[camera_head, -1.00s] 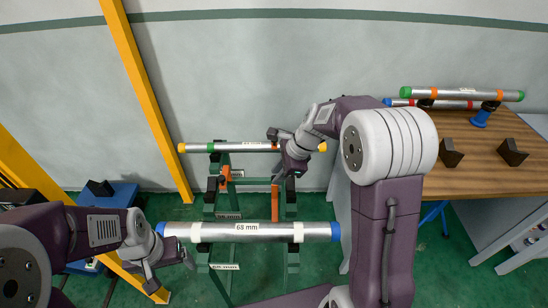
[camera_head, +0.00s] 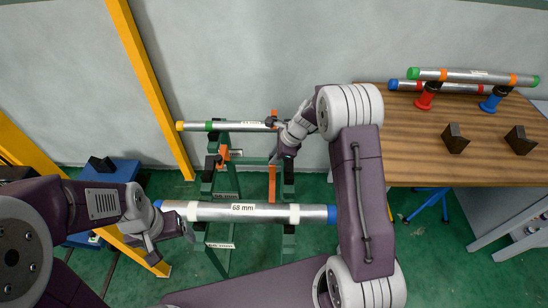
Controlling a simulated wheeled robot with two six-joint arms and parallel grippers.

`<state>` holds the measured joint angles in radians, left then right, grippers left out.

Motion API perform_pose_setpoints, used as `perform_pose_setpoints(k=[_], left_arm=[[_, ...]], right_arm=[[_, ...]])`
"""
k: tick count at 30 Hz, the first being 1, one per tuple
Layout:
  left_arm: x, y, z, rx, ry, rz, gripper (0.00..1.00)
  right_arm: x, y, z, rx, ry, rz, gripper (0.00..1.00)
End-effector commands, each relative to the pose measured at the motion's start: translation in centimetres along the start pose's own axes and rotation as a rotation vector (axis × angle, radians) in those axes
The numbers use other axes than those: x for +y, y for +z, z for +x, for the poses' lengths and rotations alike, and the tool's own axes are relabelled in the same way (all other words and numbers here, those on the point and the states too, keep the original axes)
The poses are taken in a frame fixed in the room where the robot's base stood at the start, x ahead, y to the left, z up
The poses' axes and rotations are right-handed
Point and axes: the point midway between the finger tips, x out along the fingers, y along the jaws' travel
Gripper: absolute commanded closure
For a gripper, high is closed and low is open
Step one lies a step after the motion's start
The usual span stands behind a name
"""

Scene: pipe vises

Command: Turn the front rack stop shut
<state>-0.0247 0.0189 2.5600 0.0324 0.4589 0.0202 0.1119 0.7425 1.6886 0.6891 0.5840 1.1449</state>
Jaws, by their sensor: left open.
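A green rack (camera_head: 229,225) stands on the floor in the middle, with orange stop pieces on it. One orange piece (camera_head: 222,157) is on its left side, and an upright orange piece (camera_head: 272,183) is on its right. I cannot tell which is the front stop. A silver pipe (camera_head: 215,211) marked 68 mm, with blue ends, lies across the front. My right gripper (camera_head: 277,156) is just above the right orange piece; its jaws are too small to read, and contact is unclear. My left gripper (camera_head: 166,241) is open, below the pipe's left end.
A thinner pipe (camera_head: 236,126) with a yellow left end lies across the rack's back, near the wall. A wooden table (camera_head: 395,150) at right holds pipes on blue and red stands and dark blocks (camera_head: 455,138). A yellow post (camera_head: 148,85) stands left of the rack.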

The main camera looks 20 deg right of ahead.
Motion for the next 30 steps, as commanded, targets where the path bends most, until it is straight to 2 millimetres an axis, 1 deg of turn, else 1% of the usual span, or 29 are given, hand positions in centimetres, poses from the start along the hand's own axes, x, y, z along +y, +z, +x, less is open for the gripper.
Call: perform_pose_setpoints(k=[6, 7, 8, 9, 10, 30], left_arm=[[0.0, 0.0, 0.0, 0.0, 0.0, 0.0, 0.18], [0.0, 0.0, 0.0, 0.0, 0.0, 0.0, 0.18], [0.0, 0.0, 0.0, 0.0, 0.0, 0.0, 0.18], [0.0, 0.0, 0.0, 0.0, 0.0, 0.0, 0.18], [0.0, 0.0, 0.0, 0.0, 0.0, 0.0, 0.18], [0.0, 0.0, -0.02, 0.0, 0.0, 0.0, 0.18]], right_arm=[[-0.01, -0.02, 0.12, 0.0, 0.0, 0.0, 0.76], [-0.02, -0.02, 0.12, 0.0, 0.0, 0.0, 0.79], [-0.02, -0.02, 0.11, 0.0, 0.0, 0.0, 0.88], [-0.02, -0.02, 0.11, 0.0, -0.001, 0.0, 0.99], [-0.03, -0.02, 0.1, 0.0, -0.001, 0.0, 1.0], [-0.13, 0.09, 0.0, -0.002, -0.003, 0.001, 1.0]])
